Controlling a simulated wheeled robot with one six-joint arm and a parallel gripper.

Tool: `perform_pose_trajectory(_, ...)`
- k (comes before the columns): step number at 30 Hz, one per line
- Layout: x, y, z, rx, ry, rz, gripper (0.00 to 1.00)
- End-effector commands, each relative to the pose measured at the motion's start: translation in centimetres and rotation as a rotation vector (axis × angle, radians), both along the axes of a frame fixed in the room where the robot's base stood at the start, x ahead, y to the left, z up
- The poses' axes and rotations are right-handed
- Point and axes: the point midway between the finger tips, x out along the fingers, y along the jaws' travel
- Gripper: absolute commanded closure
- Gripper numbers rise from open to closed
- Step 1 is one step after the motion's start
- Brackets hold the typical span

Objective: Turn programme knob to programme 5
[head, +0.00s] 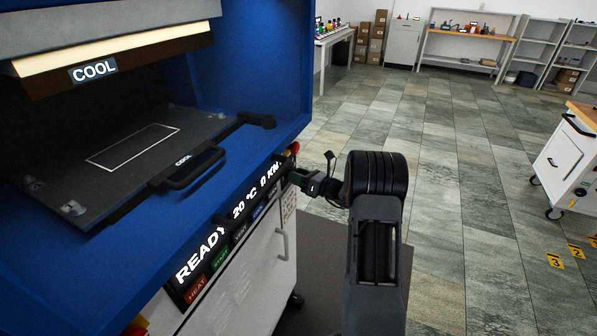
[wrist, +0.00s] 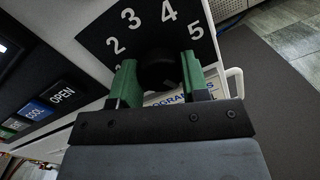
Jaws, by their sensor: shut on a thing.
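The programme knob (wrist: 157,72) is black and round, in the wrist view, on a black dial plate (wrist: 150,37) with white numerals 1 to 5 in an arc. My gripper (wrist: 160,76) has its two green fingers on either side of the knob, shut on it. The 1 is partly covered by the left finger, and the 5 is just above the right finger. No pointer mark on the knob can be made out. In the head view my gripper (head: 300,179) is at the right end of the press's front panel, and the knob is hidden there.
The blue press (head: 265,128) has a display (head: 232,220) reading READY, 20 °C, 0 KN above a row of buttons. A COOL platen with a handle (head: 188,170) sits inside. A door handle (head: 283,244) is below the panel.

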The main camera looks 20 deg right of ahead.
Motion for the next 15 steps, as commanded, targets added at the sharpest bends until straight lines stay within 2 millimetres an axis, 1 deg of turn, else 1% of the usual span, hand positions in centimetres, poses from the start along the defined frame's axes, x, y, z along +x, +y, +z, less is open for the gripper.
perform_pose_trajectory(1,0.04,-0.05,0.30,0.016,0.014,-0.002,0.82)
perform_pose_trajectory(7,0.04,-0.05,0.18,0.065,0.057,-0.002,0.82)
perform_pose_trajectory(15,0.04,-0.04,0.09,0.088,0.079,-0.002,0.82)
